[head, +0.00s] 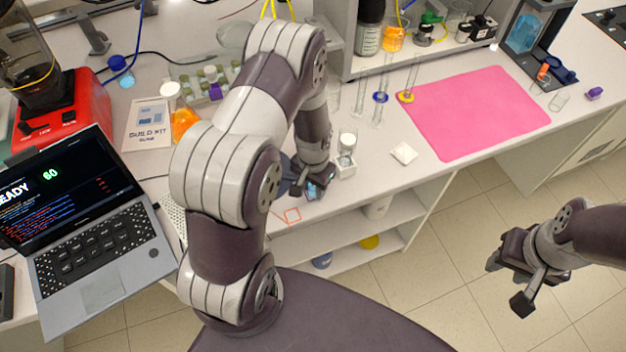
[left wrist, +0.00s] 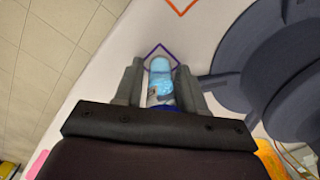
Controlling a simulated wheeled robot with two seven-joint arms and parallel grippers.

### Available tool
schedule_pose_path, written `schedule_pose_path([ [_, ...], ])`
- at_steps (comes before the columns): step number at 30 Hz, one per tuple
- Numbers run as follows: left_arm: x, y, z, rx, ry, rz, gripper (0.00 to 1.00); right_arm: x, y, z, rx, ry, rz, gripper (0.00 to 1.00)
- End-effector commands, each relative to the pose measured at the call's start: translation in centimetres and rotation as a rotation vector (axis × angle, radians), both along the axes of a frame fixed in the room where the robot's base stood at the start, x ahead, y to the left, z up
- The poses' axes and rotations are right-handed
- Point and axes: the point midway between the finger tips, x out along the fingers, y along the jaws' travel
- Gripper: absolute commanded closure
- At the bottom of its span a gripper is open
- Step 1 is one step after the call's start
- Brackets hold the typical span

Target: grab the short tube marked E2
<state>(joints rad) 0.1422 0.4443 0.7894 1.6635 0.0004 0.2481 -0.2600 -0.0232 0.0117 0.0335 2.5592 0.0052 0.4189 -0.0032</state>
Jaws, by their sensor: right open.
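My left gripper (head: 312,186) is low over the front edge of the bench. In the left wrist view its two fingers (left wrist: 160,88) stand close on either side of a short clear tube (left wrist: 160,66) with light blue contents and a dark blue band, and the tube fills the gap. A small dark mark shows on the tube, but I cannot read it as E2. A purple square outline (left wrist: 147,54) lies on the bench behind the tube. My right gripper (head: 510,280) is open and empty over the floor at the right.
An orange square outline (head: 292,216) lies near the bench edge. A small holder with a white-topped vial (head: 346,142) stands beside the left gripper. Behind are glass tubes (head: 381,97), a pink mat (head: 475,110) and a rack of vials (head: 203,80). A laptop (head: 95,215) stands at left.

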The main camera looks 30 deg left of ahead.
Motion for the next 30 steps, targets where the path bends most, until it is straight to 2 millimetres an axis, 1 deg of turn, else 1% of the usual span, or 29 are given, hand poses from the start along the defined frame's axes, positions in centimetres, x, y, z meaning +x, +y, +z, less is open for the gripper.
schedule_pose_path([
  [6,0.1,0.0,-0.2,0.001,-0.003,-0.001,0.61,0.0,0.0,0.0,0.000,0.000,0.000,0.57],
  [8,0.1,0.0,-0.2,0.001,-0.003,-0.001,0.81,0.0,0.0,0.0,0.000,0.000,0.000,0.57],
  [9,0.1,0.0,-0.1,0.001,-0.003,-0.001,0.94,0.0,0.0,0.0,0.000,0.000,0.000,0.57],
  [10,0.1,0.0,-0.1,0.001,-0.003,-0.001,0.96,0.0,0.0,0.0,0.000,0.000,0.000,0.57],
  [17,0.1,0.0,-0.1,0.001,-0.003,-0.001,0.97,0.0,0.0,0.0,0.000,0.000,0.000,0.57],
  [19,0.2,0.0,0.2,0.000,-0.005,-0.001,0.97,0.0,0.0,-0.1,0.000,0.000,0.000,0.57],
  [20,0.2,0.0,0.5,0.001,-0.006,-0.001,0.97,0.0,0.0,-0.2,0.000,0.000,0.000,0.57],
  [23,0.3,0.0,2.6,0.002,-0.009,-0.001,0.97,0.0,0.0,-0.6,0.000,0.000,0.000,0.57],
  [27,0.4,0.1,6.2,0.002,-0.010,-0.001,0.97,0.0,0.0,-1.2,0.000,0.000,0.000,0.57],
  [30,0.3,0.0,8.3,0.001,-0.009,-0.001,0.97,0.0,0.0,-1.5,0.000,0.000,0.000,0.57],
])
